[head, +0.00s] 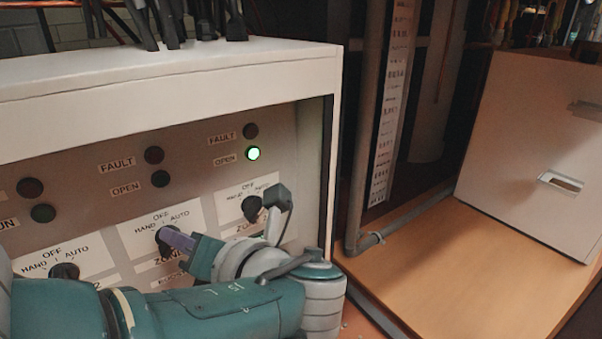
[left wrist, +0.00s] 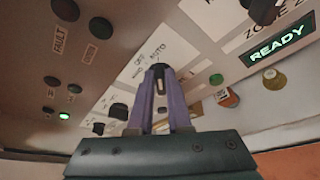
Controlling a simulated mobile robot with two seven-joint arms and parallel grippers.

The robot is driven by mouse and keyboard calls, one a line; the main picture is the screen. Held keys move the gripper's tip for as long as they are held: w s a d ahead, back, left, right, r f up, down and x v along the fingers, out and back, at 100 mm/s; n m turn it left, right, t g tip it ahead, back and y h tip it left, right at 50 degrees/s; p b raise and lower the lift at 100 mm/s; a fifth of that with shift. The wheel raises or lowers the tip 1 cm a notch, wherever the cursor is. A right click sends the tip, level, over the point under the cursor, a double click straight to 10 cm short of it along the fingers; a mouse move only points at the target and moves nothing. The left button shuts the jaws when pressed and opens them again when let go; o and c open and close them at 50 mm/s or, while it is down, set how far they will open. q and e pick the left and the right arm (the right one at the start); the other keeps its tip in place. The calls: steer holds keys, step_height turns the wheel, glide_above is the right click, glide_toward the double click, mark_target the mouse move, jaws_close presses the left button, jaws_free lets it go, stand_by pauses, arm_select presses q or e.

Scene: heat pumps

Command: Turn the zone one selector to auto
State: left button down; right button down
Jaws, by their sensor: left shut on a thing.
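The grey control panel (head: 90,220) carries a row of black selector knobs on white OFF, HAND, AUTO plates. My left gripper (head: 170,238) has its purple fingers shut on the middle selector knob (head: 161,246). In the left wrist view the fingers (left wrist: 161,80) close around this knob (left wrist: 159,69) between the OFF and AUTO lettering. The number after "ZONE" on its plate is hidden by the gripper, and the knob's pointing direction cannot be told. Another selector (head: 64,270) sits to the left and one (head: 251,207) to the right. My right gripper is out of view.
Above the knobs are FAULT and OPEN lamps; one OPEN lamp (head: 253,153) glows green. A lit READY display (left wrist: 276,46) shows in the left wrist view. The white cabinet edge (head: 332,150) and a grey pipe (head: 362,180) stand right of my arm.

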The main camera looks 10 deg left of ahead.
arm_select(q)
steer(key=shift+f, duration=0.1)
steer(key=c, duration=0.9)
jaws_free()
steer(key=shift+w, duration=0.1)
steer(key=shift+c, duration=0.2)
steer(key=shift+o, duration=0.4)
steer(key=shift+a, duration=0.15)
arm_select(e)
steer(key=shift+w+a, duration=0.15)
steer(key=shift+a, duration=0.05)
arm_select(q)
steer(key=shift+r, duration=0.2)
